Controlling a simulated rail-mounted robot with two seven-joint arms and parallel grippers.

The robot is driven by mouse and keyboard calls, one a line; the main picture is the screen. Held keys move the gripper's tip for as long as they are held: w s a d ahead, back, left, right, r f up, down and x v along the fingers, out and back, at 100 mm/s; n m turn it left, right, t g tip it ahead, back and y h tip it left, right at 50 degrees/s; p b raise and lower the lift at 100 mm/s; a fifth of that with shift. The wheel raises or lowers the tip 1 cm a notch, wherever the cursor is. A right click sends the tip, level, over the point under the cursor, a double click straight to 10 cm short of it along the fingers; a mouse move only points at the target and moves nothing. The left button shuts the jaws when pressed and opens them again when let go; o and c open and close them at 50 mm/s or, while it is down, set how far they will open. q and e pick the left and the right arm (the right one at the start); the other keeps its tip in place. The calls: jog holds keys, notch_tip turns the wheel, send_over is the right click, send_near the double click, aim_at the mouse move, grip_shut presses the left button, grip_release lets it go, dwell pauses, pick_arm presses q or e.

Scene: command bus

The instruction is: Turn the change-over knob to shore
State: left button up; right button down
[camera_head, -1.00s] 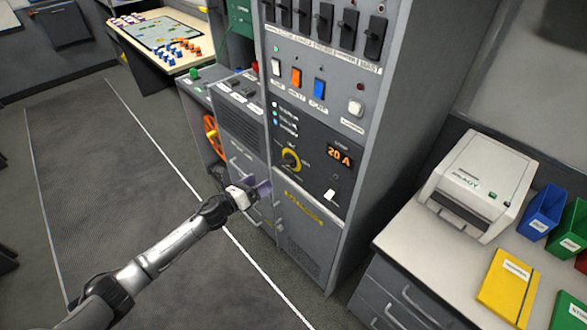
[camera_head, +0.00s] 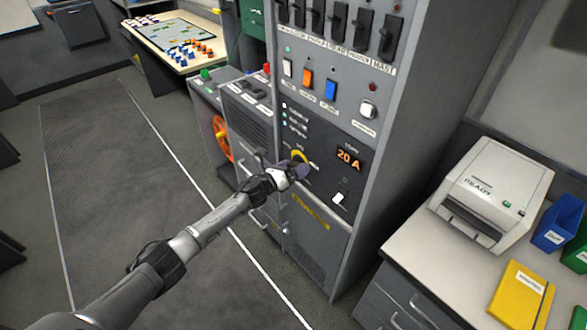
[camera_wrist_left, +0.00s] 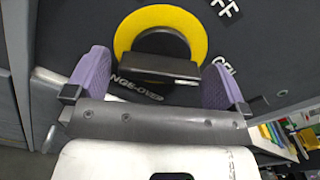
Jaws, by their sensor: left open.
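The change-over knob (camera_head: 301,158) is on the dark lower panel of the grey cabinet, with a yellow ring around it. In the left wrist view its black bar handle (camera_wrist_left: 158,68) lies across the picture in front of the yellow ring (camera_wrist_left: 190,25). My left gripper (camera_head: 295,170) is at the knob and partly covers it. In the left wrist view its two purple fingers (camera_wrist_left: 157,85) are open, one on each side of the handle, and I see gaps between them and it. The labels "OFF" and part of "CHANGE-OVER" show; the shore label is not readable. My right gripper is not in view.
Several rocker switches (camera_head: 331,90) are above. An orange wheel (camera_head: 222,138) is to the left. A printer (camera_head: 488,190) stands on the right desk.

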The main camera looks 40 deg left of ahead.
pick_arm(q)
jog(key=c, duration=0.9)
